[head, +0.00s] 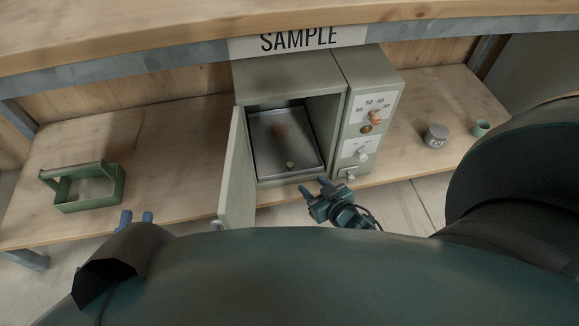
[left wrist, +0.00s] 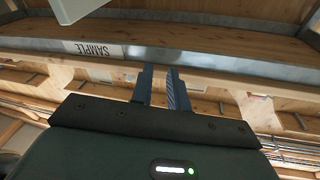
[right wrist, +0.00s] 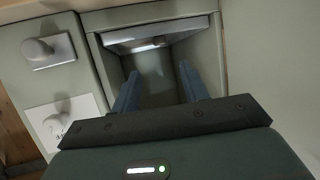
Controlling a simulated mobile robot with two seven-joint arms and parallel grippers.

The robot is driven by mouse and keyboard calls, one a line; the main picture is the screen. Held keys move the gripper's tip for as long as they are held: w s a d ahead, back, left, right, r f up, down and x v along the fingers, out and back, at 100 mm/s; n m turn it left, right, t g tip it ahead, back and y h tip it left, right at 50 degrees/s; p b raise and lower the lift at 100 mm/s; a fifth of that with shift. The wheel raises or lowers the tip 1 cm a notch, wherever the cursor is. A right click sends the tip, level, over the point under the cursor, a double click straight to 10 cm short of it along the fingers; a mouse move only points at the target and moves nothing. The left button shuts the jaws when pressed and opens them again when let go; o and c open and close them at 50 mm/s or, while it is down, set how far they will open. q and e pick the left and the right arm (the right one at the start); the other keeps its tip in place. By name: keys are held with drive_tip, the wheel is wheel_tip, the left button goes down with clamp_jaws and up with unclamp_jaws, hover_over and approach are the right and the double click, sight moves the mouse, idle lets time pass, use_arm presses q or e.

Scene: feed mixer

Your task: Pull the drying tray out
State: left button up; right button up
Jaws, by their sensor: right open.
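In the right wrist view a metal edge, apparently the tray's (right wrist: 150,40), shows beyond the fingers. My right gripper (head: 315,187) is open and empty just in front of the cabinet's opening, near its lower right corner, apart from the knob. My left gripper (head: 137,217) is open and empty at the lower left, far from the tray; its fingers also show in the left wrist view (left wrist: 160,72).
The cabinet door (head: 238,175) stands open on the left side of the opening. A control panel (head: 367,120) with knobs is on the right. A green carrier (head: 118,185) stands on the left shelf, and a tin (head: 436,136) and green cup (head: 481,128) on the right. A bench top (head: 200,20) overhangs above.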

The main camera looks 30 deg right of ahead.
drive_tip(key=b+x, duration=0.5)
drive_tip(key=x, duration=0.6)
drive_tip(key=shift+d, duration=0.15)
drive_tip(key=shift+w+f, duration=0.15)
drive_tip(key=shift+w, duration=0.35)
use_arm(q)
drive_tip(key=shift+w+d+n+t+h, duration=0.1)
drive_tip(key=shift+d+n+t+h, duration=0.2)
drive_tip(key=shift+d+n, duration=0.25)
use_arm(e)
drive_tip(key=shift+c, duration=0.3)
clamp_jaws()
